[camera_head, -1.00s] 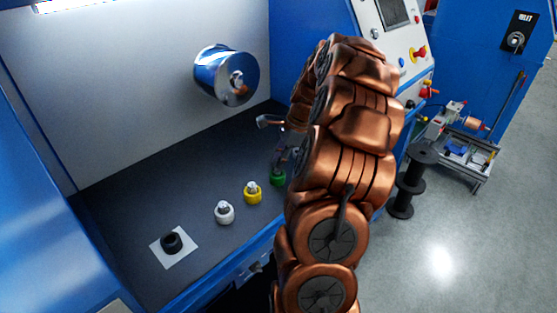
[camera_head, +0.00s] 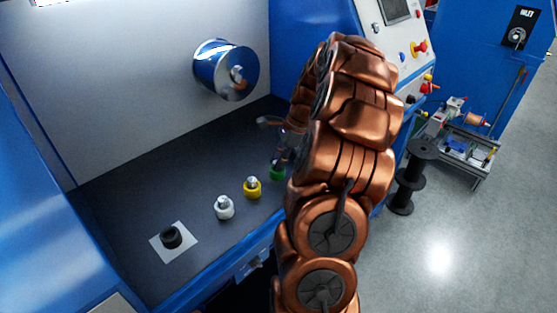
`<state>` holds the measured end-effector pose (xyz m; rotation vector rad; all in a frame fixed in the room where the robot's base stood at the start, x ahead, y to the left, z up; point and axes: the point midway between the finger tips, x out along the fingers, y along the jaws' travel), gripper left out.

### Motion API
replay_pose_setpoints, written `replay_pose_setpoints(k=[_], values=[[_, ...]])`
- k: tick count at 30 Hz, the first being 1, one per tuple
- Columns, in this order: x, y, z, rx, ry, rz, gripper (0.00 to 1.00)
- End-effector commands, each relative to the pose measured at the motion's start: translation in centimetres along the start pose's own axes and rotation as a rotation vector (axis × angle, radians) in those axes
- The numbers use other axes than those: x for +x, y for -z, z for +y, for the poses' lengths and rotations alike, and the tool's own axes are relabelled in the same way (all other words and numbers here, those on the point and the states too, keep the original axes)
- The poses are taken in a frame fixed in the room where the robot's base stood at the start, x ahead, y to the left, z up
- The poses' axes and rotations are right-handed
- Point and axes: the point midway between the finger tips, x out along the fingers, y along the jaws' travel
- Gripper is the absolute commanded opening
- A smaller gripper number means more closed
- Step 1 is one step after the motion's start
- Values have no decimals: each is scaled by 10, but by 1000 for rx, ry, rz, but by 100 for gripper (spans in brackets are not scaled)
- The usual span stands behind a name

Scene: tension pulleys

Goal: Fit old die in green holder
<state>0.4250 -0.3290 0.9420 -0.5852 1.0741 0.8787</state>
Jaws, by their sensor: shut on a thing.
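The green holder (camera_head: 277,173) stands on the dark worktop at the right end of a row of holders, partly hidden by my arm. My gripper (camera_head: 281,157) is at the green holder, directly above or touching it; I cannot tell which. It is mostly hidden behind my copper-coloured arm. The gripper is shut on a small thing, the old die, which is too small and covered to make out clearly. Whether the die sits inside the holder cannot be seen.
A shiny drum (camera_head: 226,70) juts from the back wall. The worktop behind the row is clear.

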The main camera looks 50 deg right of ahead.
Motion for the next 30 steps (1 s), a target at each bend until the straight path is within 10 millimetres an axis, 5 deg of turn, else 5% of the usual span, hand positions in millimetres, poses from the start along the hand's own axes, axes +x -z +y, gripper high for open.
replay_pose_setpoints(k=[9,10,18,30], values=[[1,1,0,0,-1,1,0],[1,1,0,0,-1,1,27],[1,1,0,0,-1,0,54],[-5,1,-1,0,3,1,54]])
